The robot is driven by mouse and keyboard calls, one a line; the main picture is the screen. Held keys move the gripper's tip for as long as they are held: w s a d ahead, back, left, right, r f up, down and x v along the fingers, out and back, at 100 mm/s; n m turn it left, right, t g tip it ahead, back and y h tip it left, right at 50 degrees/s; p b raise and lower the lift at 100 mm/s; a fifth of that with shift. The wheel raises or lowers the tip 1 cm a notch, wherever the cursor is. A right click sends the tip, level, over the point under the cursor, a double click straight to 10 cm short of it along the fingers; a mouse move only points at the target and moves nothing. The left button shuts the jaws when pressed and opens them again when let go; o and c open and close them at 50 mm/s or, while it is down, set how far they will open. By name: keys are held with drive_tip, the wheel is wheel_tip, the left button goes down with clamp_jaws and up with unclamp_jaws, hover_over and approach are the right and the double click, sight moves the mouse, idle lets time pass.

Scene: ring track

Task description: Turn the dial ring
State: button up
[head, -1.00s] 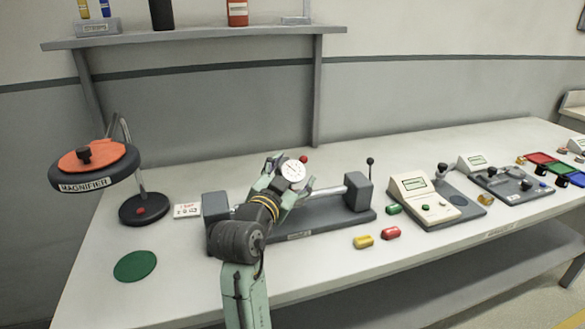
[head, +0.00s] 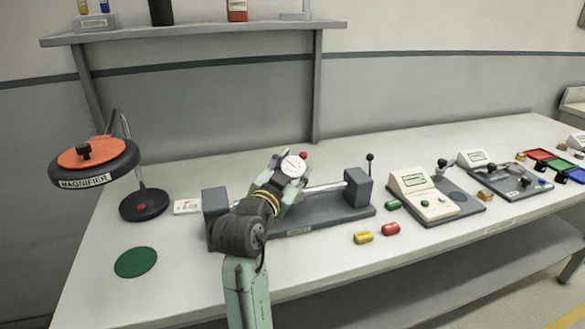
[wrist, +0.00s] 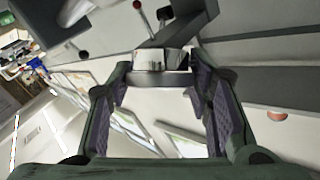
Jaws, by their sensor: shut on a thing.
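The dial (head: 293,166), with a round white face and a dark pointer, sits above a silver rod on a grey bench stand (head: 330,215). My gripper (head: 284,176) is at the dial, with a finger at its left and another at its lower right. It is shut on the dial's ring, though the arm hides part of the contact. In the wrist view my gripper (wrist: 158,78) has its two dark-padded fingers either side of a grey and silver part at the tips. The dial's face cannot be read there.
A red knob (head: 303,155) stands just behind the dial. A magnifier (head: 92,165) stands left, near a green disc (head: 136,262).

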drive_tip(key=shift+c, duration=0.6)
drive_tip(key=shift+d+f+n+t+y+b, duration=0.1)
drive_tip(key=shift+d+n+t+y+b, duration=0.15)
drive_tip(key=shift+n+t+y, duration=0.6)
drive_tip(key=shift+a+n+t+y, duration=0.15)
drive_tip(key=shift+n+t+y, duration=0.2)
drive_tip(key=shift+n+y, duration=1.6)
drive_tip(key=o, duration=1.2)
drive_tip(key=shift+c, duration=0.2)
drive_tip(key=shift+s, duration=0.1)
drive_tip(key=s, duration=0.7)
drive_tip(key=shift+s+a+f, duration=0.15)
drive_tip(key=shift+a+f, duration=0.05)
drive_tip(key=shift+f, duration=0.1)
